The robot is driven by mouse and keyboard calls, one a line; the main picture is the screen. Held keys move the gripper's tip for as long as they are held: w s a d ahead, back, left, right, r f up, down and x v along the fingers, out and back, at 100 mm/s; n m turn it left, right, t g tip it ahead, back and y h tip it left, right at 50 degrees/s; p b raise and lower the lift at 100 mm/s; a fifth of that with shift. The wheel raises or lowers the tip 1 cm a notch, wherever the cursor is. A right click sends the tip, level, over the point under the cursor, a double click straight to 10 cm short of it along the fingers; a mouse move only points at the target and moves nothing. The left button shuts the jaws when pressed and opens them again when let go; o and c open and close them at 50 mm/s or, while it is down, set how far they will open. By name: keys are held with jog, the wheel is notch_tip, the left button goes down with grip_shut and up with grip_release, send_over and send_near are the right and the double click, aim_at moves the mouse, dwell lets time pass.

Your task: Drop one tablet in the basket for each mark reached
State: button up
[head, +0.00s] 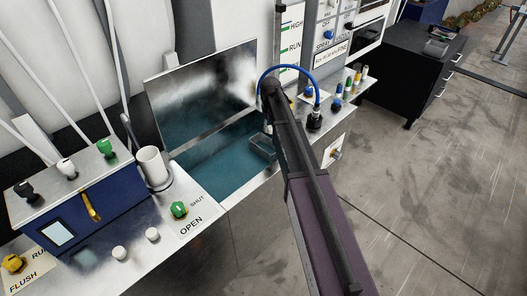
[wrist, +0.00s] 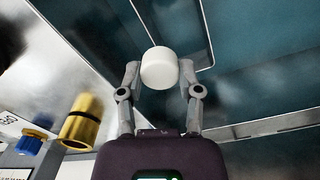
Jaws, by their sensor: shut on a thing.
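My gripper (wrist: 159,72) is shut on a white tablet (wrist: 158,66), a short round cylinder, with one finger on each side of it. Beyond the tablet, the wrist view shows teal surface and a thin pale rectangular frame, perhaps the basket (wrist: 208,40). In the head view a small metal frame (head: 262,147) shows beside my arm at the right end of the teal basin (head: 215,160); my fingers and the held tablet are hidden there. Two white tablets (head: 119,253) (head: 152,234) sit on the left counter. A level plate (head: 290,45) bears green marks labelled HIGH and RUN.
A white cup (head: 152,166) stands left of the basin. A green knob (head: 179,209) sits between SHUT and OPEN. A blue box (head: 75,215) with knobs is at left. A gold cylinder (wrist: 82,120) and a blue knob (wrist: 35,140) are left of my gripper.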

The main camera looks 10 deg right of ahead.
jog(key=shift+a+f, duration=0.15)
jog(key=shift+a, duration=0.05)
jog(key=shift+f+b, duration=2.9)
jog(key=shift+b, duration=0.1)
jog(key=o, duration=1)
jog(key=shift+r, duration=0.15)
